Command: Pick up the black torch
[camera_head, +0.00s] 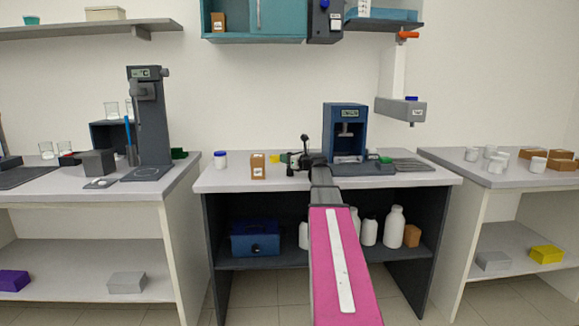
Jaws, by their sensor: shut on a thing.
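My arm reaches from the bottom of the view up to the middle bench. My gripper (299,159) is at its far end, over the bench top and left of the blue instrument. It is shut on a small, dark, upright thing that looks like the black torch (304,145). The torch's upper part shows above the jaws; its lower part is hidden by the gripper. At this size I cannot tell whether the torch touches the bench.
The blue instrument (345,117) stands close on the right. The bench top's (232,182) front left is clear.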

